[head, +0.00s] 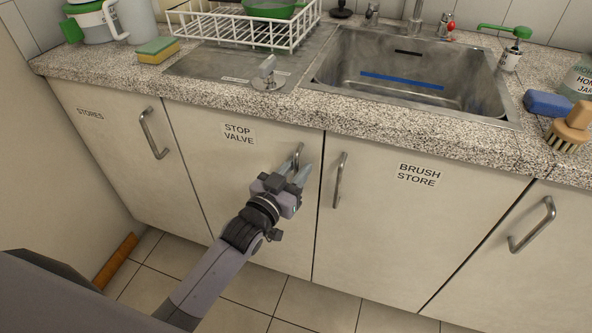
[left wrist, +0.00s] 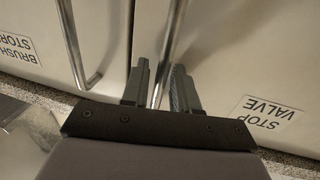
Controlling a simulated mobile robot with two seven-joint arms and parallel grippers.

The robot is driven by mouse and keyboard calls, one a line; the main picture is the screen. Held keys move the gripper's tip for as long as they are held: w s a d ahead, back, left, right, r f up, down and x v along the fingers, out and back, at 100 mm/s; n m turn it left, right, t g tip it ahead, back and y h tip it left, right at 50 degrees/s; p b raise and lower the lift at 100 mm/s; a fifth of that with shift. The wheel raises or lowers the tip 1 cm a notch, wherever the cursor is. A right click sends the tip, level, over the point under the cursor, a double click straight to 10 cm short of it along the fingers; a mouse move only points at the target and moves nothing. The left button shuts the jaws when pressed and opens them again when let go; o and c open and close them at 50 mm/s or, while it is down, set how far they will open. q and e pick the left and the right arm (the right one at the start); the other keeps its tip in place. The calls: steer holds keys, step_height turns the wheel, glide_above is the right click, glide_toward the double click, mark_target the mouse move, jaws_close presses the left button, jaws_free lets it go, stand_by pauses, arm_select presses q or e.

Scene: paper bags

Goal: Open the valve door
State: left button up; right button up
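The valve door (head: 225,175) is a cream cupboard door labelled STOP VALVE (head: 239,134), under the draining side of the sink. It looks closed, level with its neighbours. Its upright metal handle (head: 298,154) is at the door's upper right. My left gripper (head: 297,170) is at this handle, with its fingers apart. In the left wrist view the handle (left wrist: 175,30) runs between the two fingers of the gripper (left wrist: 161,80). A gap shows on its left side; contact on the right side cannot be told. My right gripper is not in view.
The BRUSH STORE door (head: 410,220) with its own handle (head: 339,180) is just to the right. The STORES door (head: 110,150) is to the left. The granite worktop (head: 230,98) overhangs above. Tiled floor (head: 250,290) shows clear below the doors.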

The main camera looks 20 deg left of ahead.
arm_select(q)
jaws_close()
